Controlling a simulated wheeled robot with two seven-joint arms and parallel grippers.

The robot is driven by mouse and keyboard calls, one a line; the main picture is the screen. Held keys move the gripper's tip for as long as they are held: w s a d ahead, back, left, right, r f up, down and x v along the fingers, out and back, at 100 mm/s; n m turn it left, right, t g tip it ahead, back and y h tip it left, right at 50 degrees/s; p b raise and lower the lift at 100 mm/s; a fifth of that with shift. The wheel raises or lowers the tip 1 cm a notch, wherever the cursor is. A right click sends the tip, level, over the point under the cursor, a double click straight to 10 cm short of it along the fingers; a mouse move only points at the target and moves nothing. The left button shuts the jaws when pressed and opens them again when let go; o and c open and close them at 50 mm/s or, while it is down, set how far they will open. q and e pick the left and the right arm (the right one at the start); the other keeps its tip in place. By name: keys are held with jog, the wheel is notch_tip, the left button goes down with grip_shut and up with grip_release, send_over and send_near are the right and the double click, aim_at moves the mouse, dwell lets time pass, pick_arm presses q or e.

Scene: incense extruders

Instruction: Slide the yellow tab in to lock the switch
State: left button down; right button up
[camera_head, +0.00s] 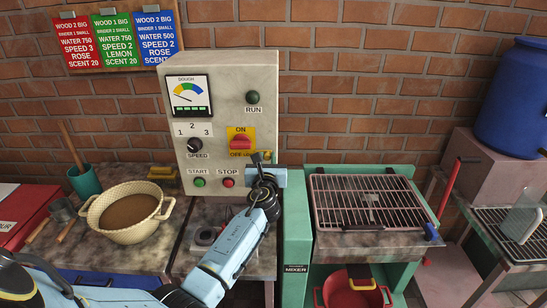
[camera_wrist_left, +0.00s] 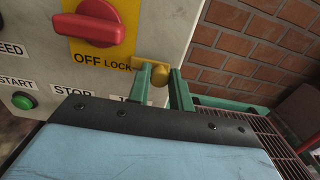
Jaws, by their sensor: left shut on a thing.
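The red switch knob (camera_head: 241,142) sits on a yellow plate marked ON and OFF, on the grey control box. In the left wrist view the knob (camera_wrist_left: 97,24) lies roughly crosswise above the words OFF and LOCK. The yellow tab (camera_wrist_left: 158,90) sticks out from the panel just right of LOCK. My left gripper (camera_head: 262,158) is at the panel's right side, below and right of the knob. In the left wrist view its two green fingers (camera_wrist_left: 162,88) are shut on the tab, one on each side. The fingers hide part of it. My right gripper is not in view.
Below the switch are the green START button (camera_head: 200,182) and red STOP button (camera_head: 228,183). A cream pot (camera_head: 125,234) stands left on the table. A wire rack (camera_head: 340,200) on a green frame stands right. A blue barrel (camera_head: 515,100) stands far right.

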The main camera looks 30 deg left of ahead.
pick_arm(q)
jog(key=shift+s+a, duration=0.25)
jog(key=shift+a, duration=0.2)
jog(key=c, duration=1.3)
grip_release()
jog(key=shift+s+a, duration=0.1)
jog(key=p+v, duration=0.1)
jog(key=v, duration=1.2)
jog(key=shift+d, duration=0.2)
